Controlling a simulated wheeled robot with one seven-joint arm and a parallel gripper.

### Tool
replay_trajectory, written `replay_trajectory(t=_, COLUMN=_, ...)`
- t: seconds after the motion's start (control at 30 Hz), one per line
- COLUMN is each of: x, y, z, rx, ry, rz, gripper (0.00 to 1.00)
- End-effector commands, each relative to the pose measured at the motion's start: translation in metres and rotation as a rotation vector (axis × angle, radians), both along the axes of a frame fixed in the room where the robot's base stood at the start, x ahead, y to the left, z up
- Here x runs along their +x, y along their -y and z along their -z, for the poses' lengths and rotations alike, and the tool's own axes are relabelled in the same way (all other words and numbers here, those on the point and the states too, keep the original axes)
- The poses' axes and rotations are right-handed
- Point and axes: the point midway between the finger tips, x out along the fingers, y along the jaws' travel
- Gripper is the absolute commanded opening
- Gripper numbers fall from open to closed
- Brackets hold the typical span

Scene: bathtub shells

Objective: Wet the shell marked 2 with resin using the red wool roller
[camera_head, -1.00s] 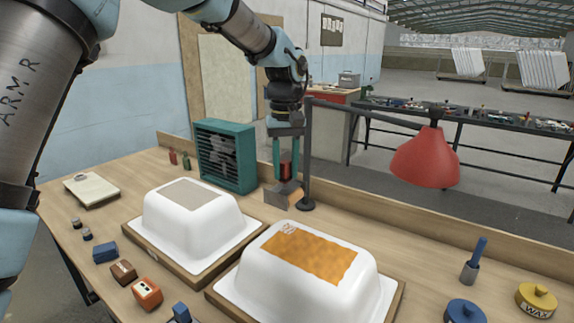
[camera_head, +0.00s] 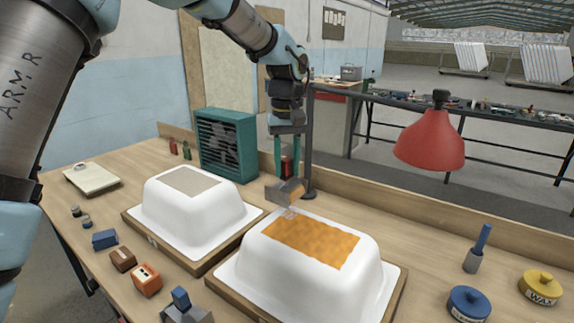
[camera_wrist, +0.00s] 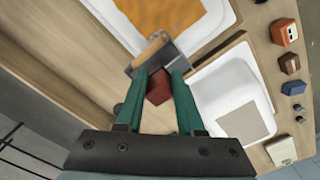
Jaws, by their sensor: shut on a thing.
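My gripper (camera_head: 286,172) is shut on the red handle of a roller tool (camera_head: 285,190). The tool has a grey metal plate or frame and a tan-orange roller part. It is over the back left corner of the right-hand white shell (camera_head: 330,282); contact cannot be told. An orange mottled patch (camera_head: 310,241) covers much of that shell's top, with a small pale spot at its back left corner. The wrist view also shows the tool (camera_wrist: 153,52) in my gripper (camera_wrist: 160,82). The left-hand white shell (camera_head: 190,218) bears a grey patch (camera_head: 190,180). I cannot read a number on either shell.
A red lamp (camera_head: 430,145) on a dark stand rises close behind the tool. A teal fan box (camera_head: 226,146) stands at the back left. Blue (camera_head: 468,303) and yellow (camera_head: 540,288) tins and a blue-handled brush (camera_head: 478,250) are at right. Small blocks lie at front left.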

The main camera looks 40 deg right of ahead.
Motion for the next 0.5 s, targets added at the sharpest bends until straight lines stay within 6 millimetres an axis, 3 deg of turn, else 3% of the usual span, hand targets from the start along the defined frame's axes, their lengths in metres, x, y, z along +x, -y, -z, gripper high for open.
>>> replay_trajectory(t=0.5, x=-0.0002, y=0.0001, z=0.0101, rx=0.000, ry=0.000, rz=0.000, gripper=0.00)
